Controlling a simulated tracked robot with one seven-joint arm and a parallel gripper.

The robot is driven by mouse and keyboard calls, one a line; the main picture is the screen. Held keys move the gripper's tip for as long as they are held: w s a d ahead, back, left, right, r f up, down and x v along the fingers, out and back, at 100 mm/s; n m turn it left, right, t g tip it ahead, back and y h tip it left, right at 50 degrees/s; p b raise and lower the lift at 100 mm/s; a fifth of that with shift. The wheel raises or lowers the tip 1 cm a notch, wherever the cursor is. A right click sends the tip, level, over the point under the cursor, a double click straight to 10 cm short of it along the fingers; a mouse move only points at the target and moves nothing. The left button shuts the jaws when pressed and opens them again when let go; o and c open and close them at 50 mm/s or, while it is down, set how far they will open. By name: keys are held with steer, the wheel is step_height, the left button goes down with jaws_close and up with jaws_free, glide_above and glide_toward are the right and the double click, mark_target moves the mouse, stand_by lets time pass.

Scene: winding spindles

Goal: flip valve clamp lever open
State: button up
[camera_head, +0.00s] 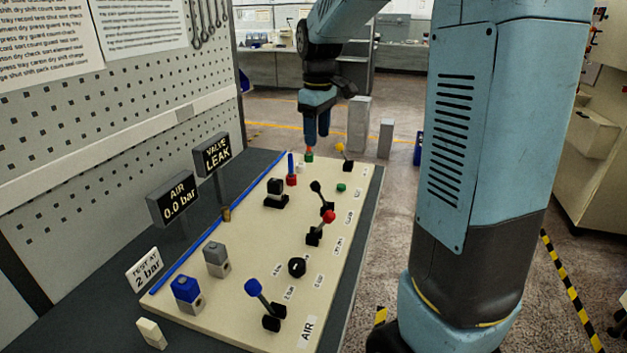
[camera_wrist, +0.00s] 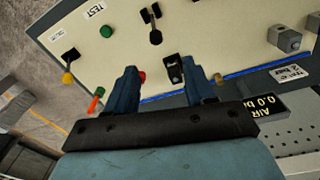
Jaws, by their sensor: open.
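My gripper (camera_head: 317,137) is over the far end of the cream panel (camera_head: 235,255), pointing down, its blue fingers apart and empty. In the wrist view the gripper (camera_wrist: 170,88) has a black upright fixture (camera_wrist: 174,70) in the gap between its fingers; it also shows in the head view (camera_head: 275,192). No readable label marks which part is the valve clamp lever.
Levers with yellow (camera_head: 340,147), black (camera_head: 315,186), red (camera_head: 329,216) and blue (camera_head: 252,286) knobs stand up from the panel. A red-topped green piece (camera_head: 309,156) stands below my gripper. Signs (camera_head: 172,198) and a pegboard wall (camera_head: 110,130) border the left side.

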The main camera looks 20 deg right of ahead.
mark_target(315, 186)
steer(key=shift+n, duration=0.4)
steer(key=w+f, duration=0.1)
steer(key=f, duration=0.9)
steer(key=w+f, duration=0.1)
steer(key=f, duration=0.4)
steer(key=shift+w+f, duration=0.15)
steer(key=shift+w, duration=0.15)
jaws_close()
